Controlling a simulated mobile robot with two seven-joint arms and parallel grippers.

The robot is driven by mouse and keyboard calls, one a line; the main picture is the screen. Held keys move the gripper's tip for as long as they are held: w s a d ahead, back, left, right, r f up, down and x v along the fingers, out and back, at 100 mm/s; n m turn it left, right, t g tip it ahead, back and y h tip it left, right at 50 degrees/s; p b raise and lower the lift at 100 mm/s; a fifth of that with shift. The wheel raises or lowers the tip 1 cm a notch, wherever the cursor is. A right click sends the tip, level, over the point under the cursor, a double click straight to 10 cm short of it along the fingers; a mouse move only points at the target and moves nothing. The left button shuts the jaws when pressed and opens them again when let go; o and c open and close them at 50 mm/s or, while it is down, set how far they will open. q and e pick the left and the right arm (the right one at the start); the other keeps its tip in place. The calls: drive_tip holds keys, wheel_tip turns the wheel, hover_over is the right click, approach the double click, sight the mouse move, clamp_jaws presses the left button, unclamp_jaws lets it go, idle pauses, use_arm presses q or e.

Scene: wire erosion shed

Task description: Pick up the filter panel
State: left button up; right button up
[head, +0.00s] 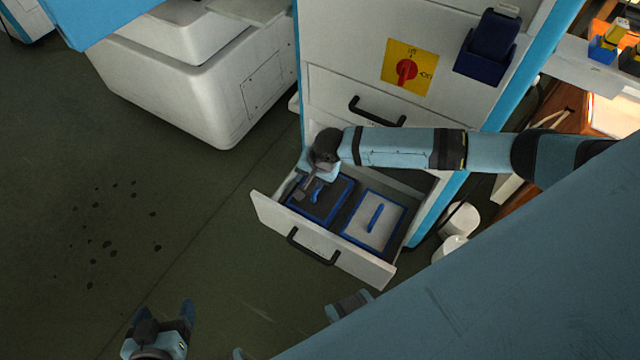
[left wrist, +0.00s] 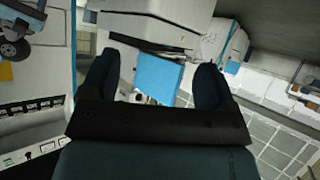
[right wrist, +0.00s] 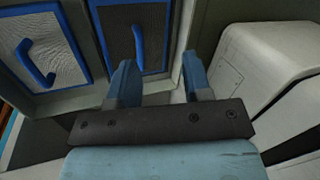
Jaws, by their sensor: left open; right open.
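Two blue-framed panels with blue bar handles lie flat in an open drawer. One has a light face (head: 386,232) and one a dark face (head: 336,203); the pictures do not show which is the filter panel. My right gripper (head: 308,189) is open and empty over the dark panel's left end, hiding part of it. In the right wrist view the light panel (right wrist: 68,62) is at upper left, and the dark panel (right wrist: 118,22) is beyond my open fingers (right wrist: 158,82). My left gripper (head: 161,312) is open and empty, away from the drawer at lower left.
The drawer front (head: 340,258) with its black handle (head: 313,246) juts out from a white cabinet (head: 345,40). A closed drawer and a red rotary switch (head: 406,71) are above. A white machine base (head: 200,90) stands left. The floor (head: 100,200) at left is clear, with dark spots.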

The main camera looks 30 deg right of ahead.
drive_tip(key=w+d+f+m+h+b, duration=0.2)
drive_tip(key=w+d+m, duration=0.1)
drive_tip(key=d, duration=0.3)
drive_tip(key=shift+g, duration=0.3)
drive_tip(key=f, duration=0.2)
drive_tip(key=f+b, duration=0.1)
drive_tip(key=f, duration=0.2)
drive_tip(key=w+f+b, duration=0.1)
drive_tip(key=f, duration=0.1)
drive_tip(key=shift+a+f, duration=0.35)
drive_tip(key=shift+f+b, duration=0.3)
drive_tip(key=f, duration=0.1)
drive_tip(key=f+b, duration=0.1)
drive_tip(key=shift+w+d+f, duration=0.1)
drive_tip(key=shift+d+f, duration=0.1)
drive_tip(key=shift+f, duration=0.2)
drive_tip(key=shift+w+a+f+b, duration=0.1)
drive_tip(key=shift+f+b, duration=0.15)
drive_tip(key=shift+f, duration=0.2)
drive_tip(key=shift+w+a+f+b, duration=0.1)
drive_tip(key=shift+f+b, duration=0.15)
drive_tip(key=shift+f, duration=0.2)
drive_tip(key=shift+d, duration=0.1)
clamp_jaws()
use_arm(q)
drive_tip(key=shift+w+d+f+t+h, duration=0.25)
drive_tip(key=shift+w+d+t+h, duration=0.3)
drive_tip(key=shift+d+t, duration=0.2)
